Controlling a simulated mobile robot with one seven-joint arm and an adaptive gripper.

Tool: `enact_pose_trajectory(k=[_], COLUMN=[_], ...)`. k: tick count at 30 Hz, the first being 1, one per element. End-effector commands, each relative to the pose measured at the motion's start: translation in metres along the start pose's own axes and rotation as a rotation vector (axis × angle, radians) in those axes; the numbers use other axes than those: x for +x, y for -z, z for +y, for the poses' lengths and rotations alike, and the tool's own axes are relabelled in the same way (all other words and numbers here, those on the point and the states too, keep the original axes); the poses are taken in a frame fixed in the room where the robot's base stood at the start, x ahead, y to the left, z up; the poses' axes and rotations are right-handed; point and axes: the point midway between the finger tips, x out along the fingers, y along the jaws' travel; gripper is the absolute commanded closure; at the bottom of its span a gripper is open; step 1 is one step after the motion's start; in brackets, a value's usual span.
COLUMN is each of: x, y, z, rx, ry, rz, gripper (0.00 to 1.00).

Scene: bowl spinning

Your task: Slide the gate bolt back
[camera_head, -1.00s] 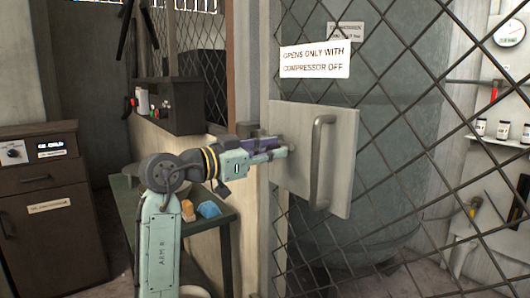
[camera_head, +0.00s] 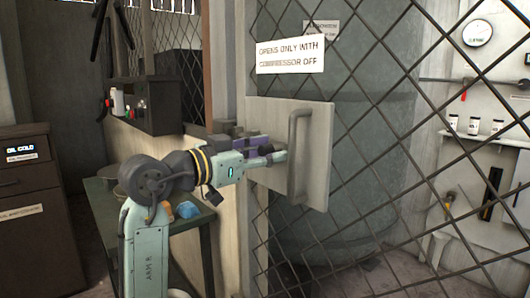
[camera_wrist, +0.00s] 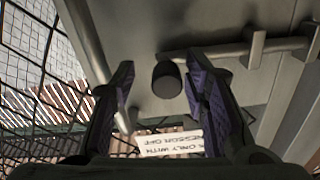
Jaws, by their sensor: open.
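The gate bolt (camera_wrist: 205,51) shows in the wrist view as a grey rod running right through brackets (camera_wrist: 255,48). Its dark round knob (camera_wrist: 166,80) stands out near my fingertips, roughly between them, nearer the right finger. My gripper (camera_wrist: 160,75) is open, with a purple-padded finger on each side. I cannot tell whether either finger touches the knob. In the head view my gripper (camera_head: 274,153) is in front of the gate's grey plate (camera_head: 268,112), left of the upright handle (camera_head: 298,152). There the bolt is mostly hidden behind my gripper.
The wire mesh gate (camera_head: 375,150) extends right of the plate. A sign (camera_head: 290,54) reading "opens only with compressor off" hangs above the plate. A green table (camera_head: 105,195) stands at left with a blue item (camera_head: 187,210). Tools and jars line the right wall.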

Motion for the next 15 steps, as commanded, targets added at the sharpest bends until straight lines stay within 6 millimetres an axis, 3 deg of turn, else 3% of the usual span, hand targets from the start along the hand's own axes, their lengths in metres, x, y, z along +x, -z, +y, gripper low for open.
enact_pose_trajectory(k=[8, 15], x=[-0.004, -0.043], y=[0.000, 0.001], z=[-0.001, -0.002], rx=[-0.001, 0.000], ry=[0.003, 0.007], rz=[0.001, 0.002], gripper=[0.59, 0.59])
